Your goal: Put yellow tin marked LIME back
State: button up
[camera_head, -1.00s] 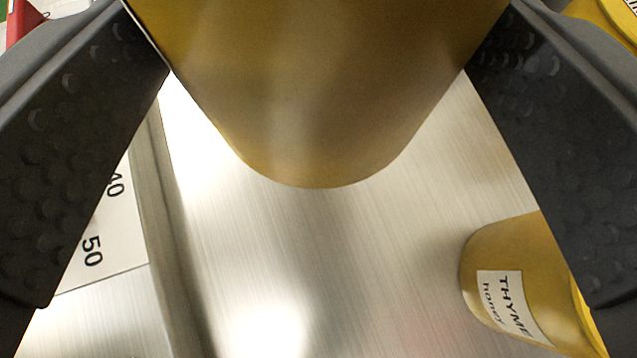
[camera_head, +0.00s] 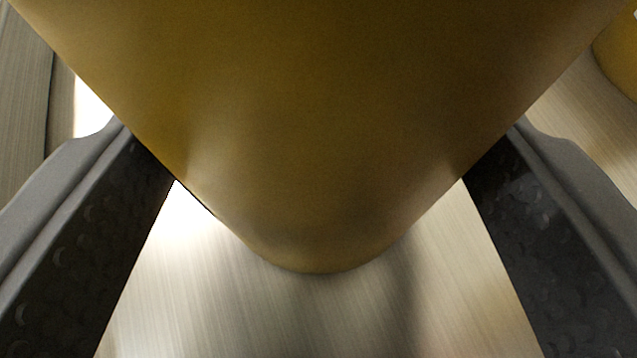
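A large yellow tin (camera_head: 320,120) fills the upper middle of the view, very close to the camera. My gripper (camera_head: 318,165) has one dark finger on each side of it, and both fingers touch its sides. The tin is held between them. No label shows on the side facing me, so I cannot read its marking. The tin hides what lies behind it.
A brushed steel surface (camera_head: 300,315) lies below and around the tin, with a bright reflection at left. Another yellow rounded thing (camera_head: 620,50) is cut off at the upper right edge. A dark seam or edge (camera_head: 51,85) runs at the upper left.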

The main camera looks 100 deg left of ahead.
jog(key=o, duration=1.3)
jog(key=shift+d+r, duration=0.25)
jog(key=shift+d, duration=0.1)
jog(key=p+v, duration=0.2)
jog(key=v, duration=0.9)
jog(key=shift+w, duration=0.1)
